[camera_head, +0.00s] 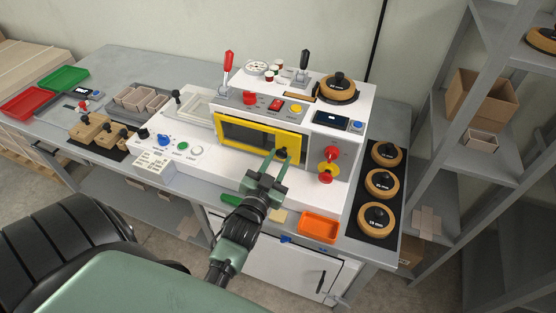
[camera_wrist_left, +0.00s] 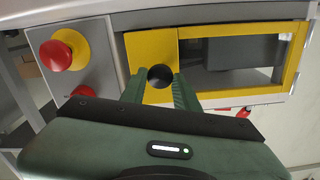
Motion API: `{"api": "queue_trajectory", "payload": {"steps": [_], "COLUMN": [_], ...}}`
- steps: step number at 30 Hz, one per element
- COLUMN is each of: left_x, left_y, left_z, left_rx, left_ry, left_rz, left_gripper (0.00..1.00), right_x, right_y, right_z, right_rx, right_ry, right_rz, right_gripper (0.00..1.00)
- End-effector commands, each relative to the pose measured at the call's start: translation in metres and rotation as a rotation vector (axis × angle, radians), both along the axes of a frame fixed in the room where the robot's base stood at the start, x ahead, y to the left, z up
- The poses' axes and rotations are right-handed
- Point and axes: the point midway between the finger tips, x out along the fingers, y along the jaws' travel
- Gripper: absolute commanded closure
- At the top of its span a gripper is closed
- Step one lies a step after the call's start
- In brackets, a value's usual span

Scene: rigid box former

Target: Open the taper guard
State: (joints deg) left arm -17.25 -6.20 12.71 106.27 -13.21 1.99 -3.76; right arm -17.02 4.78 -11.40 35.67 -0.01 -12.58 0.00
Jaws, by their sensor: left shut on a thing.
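The taper guard (camera_head: 259,132) is a yellow frame with a dark window on the front of the white machine. It appears to lie flat against the machine front. In the left wrist view, the guard's yellow frame (camera_wrist_left: 150,48) and window fill the upper middle and right. My left gripper (camera_head: 275,161) is at the guard's right end in the head view, shut on its black round knob. The knob (camera_wrist_left: 160,76) shows between the two green fingers in the left wrist view. The right gripper is not in view.
A red emergency button (camera_head: 325,177) on a yellow base sits just right of the guard. An orange tray (camera_head: 319,227) stands on the bench edge below. Tape rolls (camera_head: 382,184) lie on a dark mat at right. A red-handled lever (camera_head: 228,66) stands above the guard.

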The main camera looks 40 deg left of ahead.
Motion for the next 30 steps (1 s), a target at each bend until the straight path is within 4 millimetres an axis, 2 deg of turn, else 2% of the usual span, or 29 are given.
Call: {"api": "queue_trajectory", "payload": {"steps": [30], "left_x": [0.0002], "left_y": [0.0013], "left_z": [0.0002], "left_rx": [0.002], "left_ry": [0.002], "left_rz": [-0.001], "left_gripper": [1.00], "right_x": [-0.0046], "right_y": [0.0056], "right_z": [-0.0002], "right_rx": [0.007], "right_ry": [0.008], "right_rz": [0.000], "right_gripper": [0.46]}}
